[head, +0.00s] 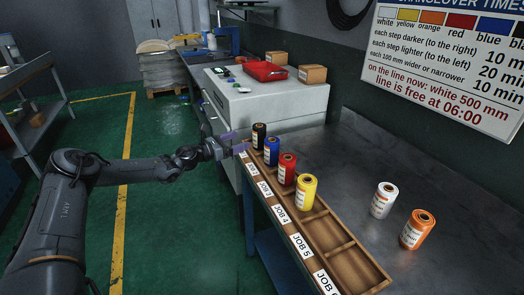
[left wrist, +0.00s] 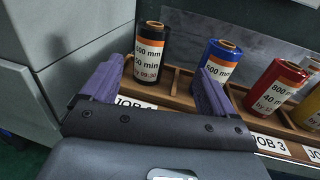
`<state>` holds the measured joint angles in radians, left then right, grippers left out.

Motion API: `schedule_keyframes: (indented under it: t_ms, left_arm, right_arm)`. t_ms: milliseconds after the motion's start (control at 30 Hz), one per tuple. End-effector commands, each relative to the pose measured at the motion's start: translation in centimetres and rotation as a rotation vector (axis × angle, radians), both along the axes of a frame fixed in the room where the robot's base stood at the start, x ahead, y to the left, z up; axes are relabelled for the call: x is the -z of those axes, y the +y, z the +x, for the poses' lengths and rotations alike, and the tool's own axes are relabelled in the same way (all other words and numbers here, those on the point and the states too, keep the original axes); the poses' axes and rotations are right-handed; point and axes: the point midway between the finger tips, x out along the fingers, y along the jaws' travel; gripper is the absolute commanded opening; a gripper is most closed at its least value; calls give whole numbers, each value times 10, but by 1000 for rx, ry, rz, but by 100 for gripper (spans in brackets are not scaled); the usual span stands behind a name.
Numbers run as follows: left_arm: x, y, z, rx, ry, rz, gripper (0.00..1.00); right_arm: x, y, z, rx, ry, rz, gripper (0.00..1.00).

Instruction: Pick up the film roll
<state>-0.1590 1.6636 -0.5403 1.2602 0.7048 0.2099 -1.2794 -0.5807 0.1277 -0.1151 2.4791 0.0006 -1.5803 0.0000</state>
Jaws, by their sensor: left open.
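My left gripper (head: 236,142) is open and empty at the far end of a wooden rack (head: 349,268). Its purple fingers also show in the left wrist view (left wrist: 161,68), pointing toward a black film roll (left wrist: 150,52), with a gap before it. The black roll (head: 259,136) stands upright in the rack's far slot. Then come a blue roll (head: 272,151), a red roll (head: 287,168) and a yellow roll (head: 306,192), each upright in the rack. A white roll (head: 384,200) and an orange roll (head: 417,230) stand on the bench outside the rack. The right gripper is out of view.
The grey metal bench (head: 345,150) is bare around the white and orange rolls. The rack's nearer slots are empty. Behind stands a grey cabinet (head: 285,105) with a red tray (head: 265,71) and cardboard boxes on top. A changeover sign (head: 450,60) hangs at right.

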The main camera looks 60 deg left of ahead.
Motion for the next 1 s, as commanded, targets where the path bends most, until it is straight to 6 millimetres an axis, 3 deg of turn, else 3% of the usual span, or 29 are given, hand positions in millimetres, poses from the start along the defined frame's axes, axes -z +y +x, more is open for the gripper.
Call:
schedule_keyframes:
  t_ms: [33,167,433,1000]
  left_arm:
    - [5,0,1,0,-6,3,88]
    - [8,1,6,-2,-13,2,88]
    - [10,1,32,-1,-19,-4,88]
    - [5,2,59,-1,-13,-1,88]
  right_arm:
    - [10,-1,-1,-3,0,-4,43]
    - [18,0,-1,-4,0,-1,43]
    - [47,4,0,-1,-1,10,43]
    - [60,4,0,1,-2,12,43]
